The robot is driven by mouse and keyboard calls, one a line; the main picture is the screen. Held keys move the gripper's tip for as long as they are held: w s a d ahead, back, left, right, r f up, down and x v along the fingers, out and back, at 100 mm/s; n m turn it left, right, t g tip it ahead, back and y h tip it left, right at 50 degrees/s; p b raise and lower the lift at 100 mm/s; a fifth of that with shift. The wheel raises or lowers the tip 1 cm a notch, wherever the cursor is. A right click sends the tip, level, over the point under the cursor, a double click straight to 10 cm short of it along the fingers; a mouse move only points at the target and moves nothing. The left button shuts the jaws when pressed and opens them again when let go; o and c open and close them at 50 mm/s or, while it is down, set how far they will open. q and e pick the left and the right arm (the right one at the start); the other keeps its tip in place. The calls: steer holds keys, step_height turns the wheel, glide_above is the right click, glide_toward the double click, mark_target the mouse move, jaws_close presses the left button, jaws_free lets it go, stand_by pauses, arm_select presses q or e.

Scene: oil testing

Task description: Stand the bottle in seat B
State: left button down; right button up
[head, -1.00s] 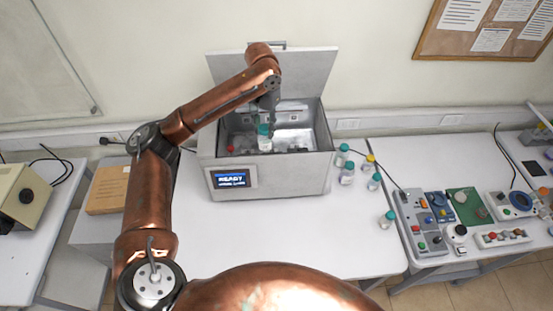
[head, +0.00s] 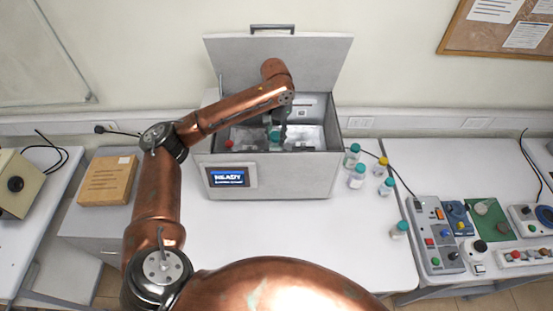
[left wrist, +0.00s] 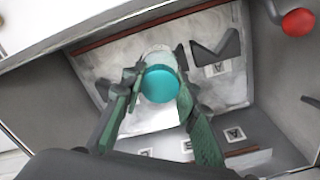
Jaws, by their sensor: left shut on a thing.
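The bottle, with a teal cap and pale body, shows in the left wrist view (left wrist: 160,84) and in the head view (head: 275,136). My left gripper (left wrist: 158,100) is shut on it, one green-padded finger on each side. The bottle is inside the open grey tester box (head: 255,178). Seat labels in the box read "A" where legible, such as one label (left wrist: 234,133); I cannot make out a B. The bottle's base is hidden, so I cannot tell whether it touches the floor. My right gripper is not in view.
The box's lid (head: 290,65) stands open behind. A red knob (head: 229,143) sits inside at the left. Dark brackets (left wrist: 218,48) rise near the bottle. Several capped bottles (head: 357,176) stand right of the box. The table in front (head: 300,230) is clear.

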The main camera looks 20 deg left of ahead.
arm_select(q)
step_height(320, 180, down, 8)
steer(key=shift+f+p, duration=0.25)
steer(key=shift+p, duration=0.55)
steer(key=shift+d, duration=0.1)
steer(key=c, duration=1.5)
jaws_free()
step_height(320, 180, up, 11)
steer(key=shift+f+b, duration=0.1)
steer(key=shift+b, duration=1.1)
steer(key=shift+r, duration=0.65)
